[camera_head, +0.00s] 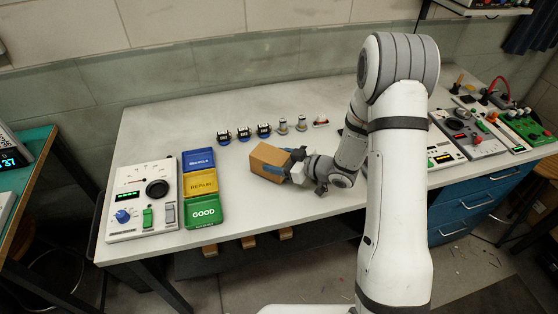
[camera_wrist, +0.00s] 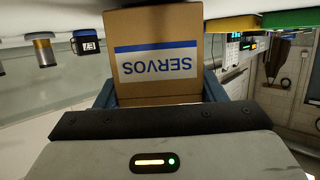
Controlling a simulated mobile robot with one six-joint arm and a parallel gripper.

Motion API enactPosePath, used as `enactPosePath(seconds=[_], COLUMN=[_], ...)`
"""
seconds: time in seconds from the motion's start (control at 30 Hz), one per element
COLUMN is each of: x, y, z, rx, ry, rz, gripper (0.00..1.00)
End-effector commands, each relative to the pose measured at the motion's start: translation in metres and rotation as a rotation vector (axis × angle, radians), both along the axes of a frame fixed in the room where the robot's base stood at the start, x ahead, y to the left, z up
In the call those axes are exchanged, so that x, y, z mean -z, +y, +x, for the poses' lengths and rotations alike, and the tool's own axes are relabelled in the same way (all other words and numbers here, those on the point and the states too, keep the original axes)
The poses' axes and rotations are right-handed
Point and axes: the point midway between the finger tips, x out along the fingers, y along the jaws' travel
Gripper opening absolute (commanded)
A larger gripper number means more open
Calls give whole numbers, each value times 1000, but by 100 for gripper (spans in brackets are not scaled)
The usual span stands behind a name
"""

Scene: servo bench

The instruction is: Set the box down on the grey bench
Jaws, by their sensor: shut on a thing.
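A brown cardboard box (camera_head: 268,155) is at my gripper (camera_head: 283,164), over the middle of the light grey bench (camera_head: 165,125). In the wrist view the box (camera_wrist: 160,70) shows a white label with an upside-down "SERVOS" and a blue stripe. My gripper (camera_wrist: 160,92) is shut on the box, with a blue finger along each side. The box looks roughly level and very low over the bench top. I cannot tell whether its underside touches the bench, as that side is hidden.
Left of the box stand blue, yellow and green bins (camera_head: 203,188) and a control panel (camera_head: 143,200). Several small servos (camera_head: 243,133) and other small parts stand behind it. More panels (camera_head: 470,130) fill the right end. Bare bench lies in front of the box.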

Motion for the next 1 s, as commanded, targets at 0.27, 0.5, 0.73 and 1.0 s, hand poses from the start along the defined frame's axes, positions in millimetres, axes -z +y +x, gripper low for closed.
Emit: enactPosePath(seconds=[0.27, 0.5, 0.73, 1.0], x=[7, 10, 10, 8], y=[1, 1, 1, 1], z=[0, 0, 0, 0], rx=[0, -1, -1, -2], ry=[-1, -1, 0, 0], rz=[0, 0, 0, 0], gripper=[38, 67, 85, 85])
